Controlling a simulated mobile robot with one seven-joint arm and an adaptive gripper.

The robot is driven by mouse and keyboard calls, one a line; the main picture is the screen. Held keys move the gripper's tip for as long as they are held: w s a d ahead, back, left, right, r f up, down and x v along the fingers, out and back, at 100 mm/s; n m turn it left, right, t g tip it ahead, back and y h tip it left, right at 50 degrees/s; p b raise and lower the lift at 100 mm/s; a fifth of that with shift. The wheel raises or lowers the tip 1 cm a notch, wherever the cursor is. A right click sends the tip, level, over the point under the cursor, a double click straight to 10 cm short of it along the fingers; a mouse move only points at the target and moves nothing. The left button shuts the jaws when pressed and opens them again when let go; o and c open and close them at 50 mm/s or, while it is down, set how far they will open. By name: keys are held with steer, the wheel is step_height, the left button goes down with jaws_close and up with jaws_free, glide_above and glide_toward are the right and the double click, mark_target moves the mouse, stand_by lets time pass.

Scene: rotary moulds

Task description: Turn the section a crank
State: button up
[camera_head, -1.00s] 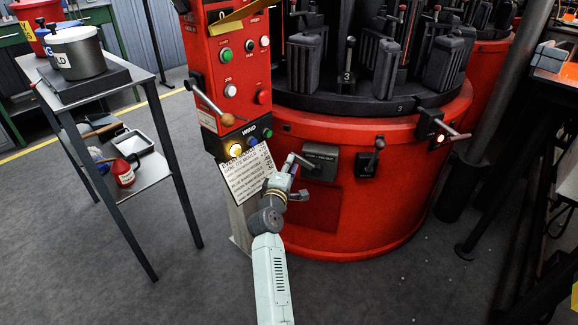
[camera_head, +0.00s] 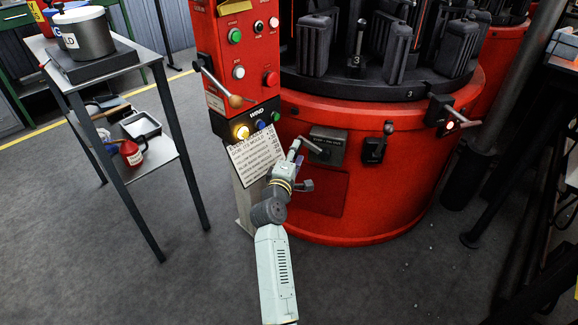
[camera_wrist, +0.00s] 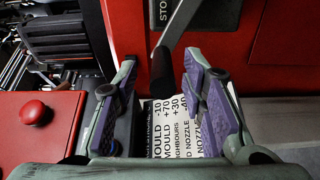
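My gripper (camera_head: 297,150) reaches up to the front of the red machine base. Its fingers (camera_wrist: 160,62) are open in the wrist view. A metal lever with a dark grip (camera_wrist: 163,75) slants down between the fingertips, with gaps on both sides. This lever sits on a grey box (camera_head: 328,146), whose label reads "STO" in part in the wrist view. No readable label says "section A", so I cannot tell which crank it is. Other handles are a black lever (camera_head: 375,149), a crank at the right (camera_head: 462,122) beside a glowing lamp, and a wooden-knobbed crank (camera_head: 235,101) on the red panel.
The red control panel (camera_head: 225,50) with buttons, including a red button (camera_wrist: 33,112), stands left. A metal shelf table (camera_head: 170,160) is further left.

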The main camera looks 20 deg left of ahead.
steer(key=s+d, duration=0.1)
steer(key=s, duration=0.8)
steer(key=shift+s, duration=0.1)
stand_by(0.8)
